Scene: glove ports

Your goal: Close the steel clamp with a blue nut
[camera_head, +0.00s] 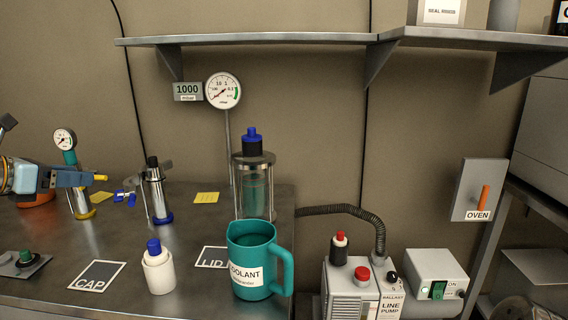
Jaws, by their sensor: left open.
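A grey steel clamp (138,180) sits at the upper part of an upright steel cylinder (157,195) with a black top and a blue foot. Its grey parts stick out to both sides of the cylinder, and a blue piece that looks like its nut shows at the left end. It looks open, but it is small and details are hard to tell. My left gripper (100,178) comes in from the left, open, with yellow at its tips. It is left of the clamp, apart from it in the picture. My right gripper is not in view.
Left, a gauge (64,139) tops a steel post with a yellow foot, partly behind my gripper. Small blue parts (124,198) lie on the bench. A shelf (270,39) hangs above.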

